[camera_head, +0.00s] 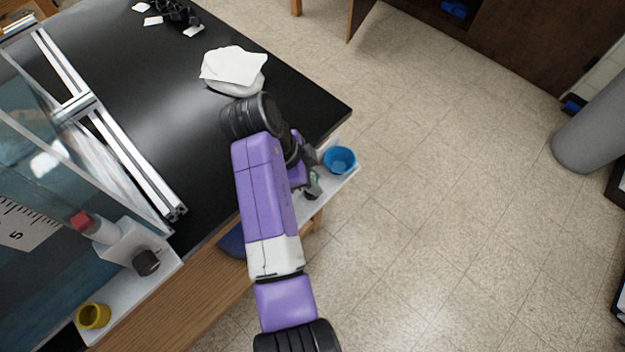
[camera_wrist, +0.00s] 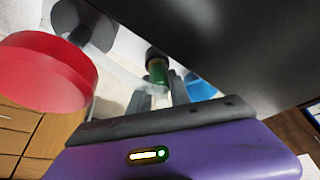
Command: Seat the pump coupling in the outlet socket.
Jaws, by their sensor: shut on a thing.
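My gripper (camera_head: 312,178) is over the white ledge at the table's right corner, seen from above and partly hidden by my purple arm. In the wrist view its dark fingers (camera_wrist: 160,98) are closed about a small green cylinder (camera_wrist: 158,72) with a dark end. I take this piece to be the pump coupling, but it is small and partly covered. Which part is the outlet socket I cannot tell for sure. A white block with a dark round fitting (camera_head: 146,262) stands at the lower left in the head view, beside a red-capped white cylinder (camera_head: 95,228).
A blue cup (camera_head: 340,160) stands on the white ledge (camera_head: 340,182) close to my gripper. A yellow cup (camera_head: 93,316) stands at the lower left. Metal extrusion rails (camera_head: 120,145) and a clear panel line the black table's left side. A large red round thing (camera_wrist: 45,70) fills the wrist view's left.

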